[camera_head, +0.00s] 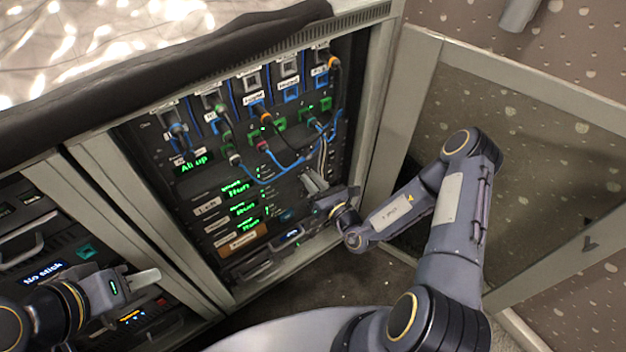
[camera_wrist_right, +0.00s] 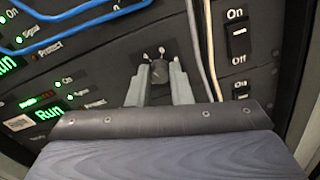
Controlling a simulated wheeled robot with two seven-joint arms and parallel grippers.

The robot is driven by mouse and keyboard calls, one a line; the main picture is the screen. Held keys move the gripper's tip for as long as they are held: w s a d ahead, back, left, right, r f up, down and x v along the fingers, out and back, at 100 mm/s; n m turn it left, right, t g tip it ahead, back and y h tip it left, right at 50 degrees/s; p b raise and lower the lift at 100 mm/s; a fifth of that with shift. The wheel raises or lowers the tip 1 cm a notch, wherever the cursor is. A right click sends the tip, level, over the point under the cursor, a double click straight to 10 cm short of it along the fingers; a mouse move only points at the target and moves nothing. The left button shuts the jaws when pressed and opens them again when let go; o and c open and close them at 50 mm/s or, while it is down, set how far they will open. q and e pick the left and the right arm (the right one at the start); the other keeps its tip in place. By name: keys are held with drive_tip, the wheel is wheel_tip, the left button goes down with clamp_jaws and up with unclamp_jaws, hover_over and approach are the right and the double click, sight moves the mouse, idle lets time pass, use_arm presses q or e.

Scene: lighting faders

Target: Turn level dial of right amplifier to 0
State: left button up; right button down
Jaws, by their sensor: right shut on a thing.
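A small dark round dial (camera_wrist_right: 159,72) sits on a black amplifier panel (camera_wrist_right: 110,76) in the right wrist view, with small light marks above it. My right gripper (camera_wrist_right: 159,88) has a finger on each side of the dial and is shut on it. The fingers partly cover the dial's sides, and I cannot read its setting. In the head view my right gripper (camera_head: 314,183) is at the right side of the rack face, and the dial is too small to make out. My left gripper (camera_head: 146,277) is in front of the left rack; its finger gap is unclear.
Green "Run" displays (camera_head: 238,189) and lit labels are left of the dial. Blue cables (camera_head: 290,172) and grey cables hang close by. On/Off switches (camera_wrist_right: 238,40) are to the right. An open cabinet door (camera_head: 520,150) stands to the right, behind my right arm.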

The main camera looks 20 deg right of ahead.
drive_tip(key=n+p, duration=0.3)
drive_tip(key=n, duration=0.1)
drive_tip(key=shift+r, duration=0.15)
drive_tip(key=n+p, duration=0.2)
drive_tip(key=n, duration=0.3)
drive_tip(key=n+p, duration=0.3)
drive_tip(key=n, duration=0.3)
drive_tip(key=n+p, duration=0.2)
drive_tip(key=n, duration=0.4)
drive_tip(key=shift+s+a+f+p, duration=0.1)
drive_tip(key=shift+a+f+p, duration=0.05)
drive_tip(key=shift+f+p, duration=0.15)
drive_tip(key=c, duration=1.3)
unclamp_jaws()
